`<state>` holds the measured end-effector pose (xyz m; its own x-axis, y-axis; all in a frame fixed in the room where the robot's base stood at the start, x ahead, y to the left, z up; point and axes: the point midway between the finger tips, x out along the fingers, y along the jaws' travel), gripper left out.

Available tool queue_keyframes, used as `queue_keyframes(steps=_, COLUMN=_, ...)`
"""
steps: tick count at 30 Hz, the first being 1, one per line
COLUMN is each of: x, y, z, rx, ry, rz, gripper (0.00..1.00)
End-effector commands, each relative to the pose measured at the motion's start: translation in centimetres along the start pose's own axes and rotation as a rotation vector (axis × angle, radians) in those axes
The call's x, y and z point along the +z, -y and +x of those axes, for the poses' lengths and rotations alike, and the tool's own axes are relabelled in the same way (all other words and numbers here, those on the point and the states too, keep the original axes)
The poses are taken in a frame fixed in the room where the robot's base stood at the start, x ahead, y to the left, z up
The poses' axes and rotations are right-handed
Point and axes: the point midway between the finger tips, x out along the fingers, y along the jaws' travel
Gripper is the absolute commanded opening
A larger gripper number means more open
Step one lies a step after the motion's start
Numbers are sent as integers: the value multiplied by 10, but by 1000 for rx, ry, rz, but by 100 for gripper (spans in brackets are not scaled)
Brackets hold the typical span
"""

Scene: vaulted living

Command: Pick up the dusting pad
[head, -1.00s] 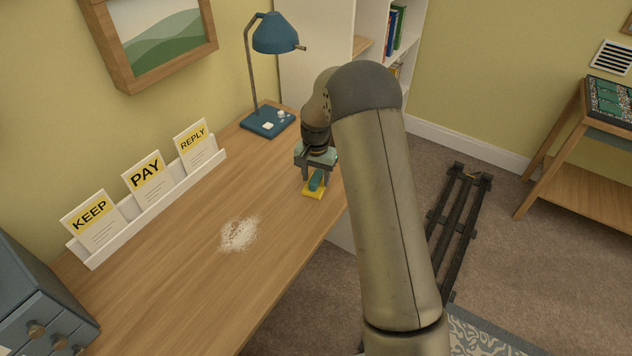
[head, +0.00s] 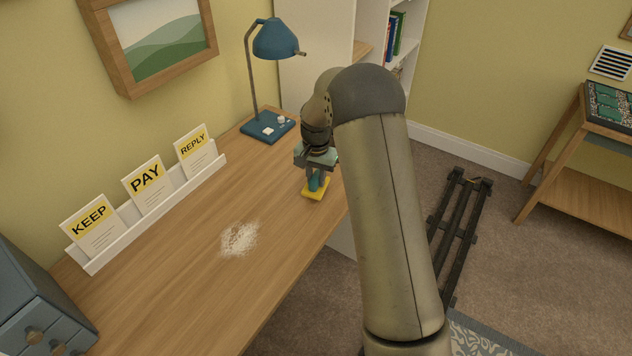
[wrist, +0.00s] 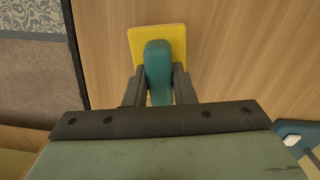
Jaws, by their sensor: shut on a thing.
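The dusting pad has a flat yellow base (head: 314,190) and a teal handle (head: 315,180). It is at the right side of the wooden desk (head: 190,260), near the desk's edge. My gripper (head: 314,176) points down over it and is shut on the teal handle. In the wrist view the two dark fingers of my gripper (wrist: 159,88) sit on either side of the teal handle (wrist: 158,65), with the yellow base (wrist: 140,38) beyond. I cannot tell whether the base touches the desk or is slightly above it.
A patch of white powder (head: 239,238) lies on the desk. A blue lamp (head: 268,126) stands at the back. A white card rack (head: 160,208) runs along the wall. A blue drawer unit (head: 35,300) stands at the lower left.

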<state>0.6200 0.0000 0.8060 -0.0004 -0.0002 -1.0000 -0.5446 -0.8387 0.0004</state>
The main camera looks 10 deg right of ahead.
Motion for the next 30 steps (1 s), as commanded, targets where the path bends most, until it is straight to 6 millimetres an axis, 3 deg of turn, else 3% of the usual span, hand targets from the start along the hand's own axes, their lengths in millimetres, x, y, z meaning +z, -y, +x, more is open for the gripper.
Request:
queue_keyframes(steps=2, x=1, y=0, z=-15, rx=-3, ry=-4, rz=0, gripper=0)
queue_keyframes(steps=10, x=52, y=-19, z=-76, rx=-4, ry=-4, rz=-2, gripper=0)
queue_keyframes(steps=15, x=92, y=-35, z=-91, rx=-2, ry=-2, rz=-2, gripper=0)
queue_keyframes(steps=19, x=113, y=-43, z=-101, rx=-2, ry=-1, rz=-1, gripper=0)
queue_keyframes(steps=24, x=128, y=-48, z=-108, rx=-1, ry=-1, rz=0, gripper=0)
queue_keyframes(steps=30, x=132, y=-50, z=-110, rx=0, ry=0, rz=0, gripper=0)
